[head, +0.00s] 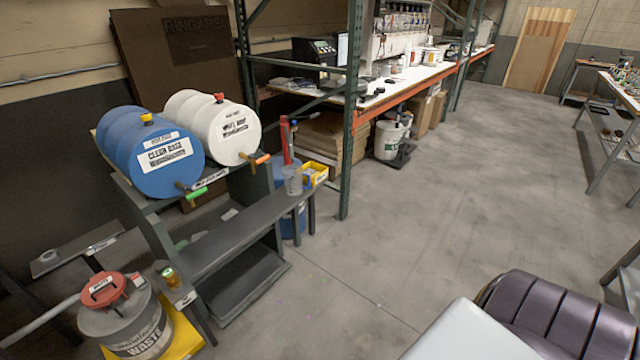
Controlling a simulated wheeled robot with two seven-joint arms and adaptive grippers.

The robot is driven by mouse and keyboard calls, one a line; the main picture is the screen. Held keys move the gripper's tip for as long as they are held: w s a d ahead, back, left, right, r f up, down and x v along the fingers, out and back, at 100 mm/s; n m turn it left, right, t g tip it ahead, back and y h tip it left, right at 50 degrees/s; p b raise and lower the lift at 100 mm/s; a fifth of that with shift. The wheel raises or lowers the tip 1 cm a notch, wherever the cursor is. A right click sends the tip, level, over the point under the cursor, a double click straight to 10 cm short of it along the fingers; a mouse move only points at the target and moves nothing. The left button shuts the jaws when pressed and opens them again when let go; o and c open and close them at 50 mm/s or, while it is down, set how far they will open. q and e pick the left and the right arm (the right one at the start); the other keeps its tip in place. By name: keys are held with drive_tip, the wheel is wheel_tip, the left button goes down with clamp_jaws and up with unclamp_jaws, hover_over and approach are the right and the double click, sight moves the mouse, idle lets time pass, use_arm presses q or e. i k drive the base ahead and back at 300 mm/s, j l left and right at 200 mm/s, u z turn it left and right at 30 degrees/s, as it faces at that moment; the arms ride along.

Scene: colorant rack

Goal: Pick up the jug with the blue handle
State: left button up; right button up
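A small translucent grey jug or beaker (292,181) stands upright at the right end of the dark bench (245,222), in front of the drum rack. It is too small in the head view to tell whether it has a blue handle. No other jug with a blue handle can be made out. Neither of my grippers is in view.
A blue drum (190,178) and a white drum (222,145) lie on the rack (155,205). A waste can (125,325) stands at lower left. A green shelving post (350,130) rises right of the bench. The middle floor is clear.

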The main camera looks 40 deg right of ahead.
sight(297, 181)
drive_tip(key=z, duration=1)
drive_tip(key=i+l+u, duration=0.2)
drive_tip(key=i, duration=0.3)
drive_tip(key=i+l+u, duration=0.2)
drive_tip(key=i, duration=0.3)
drive_tip(key=i+l+u, duration=0.2)
drive_tip(key=i, duration=0.3)
drive_tip(key=i+l+u, duration=0.2)
drive_tip(key=i, duration=0.25)
drive_tip(key=l, duration=0.1)
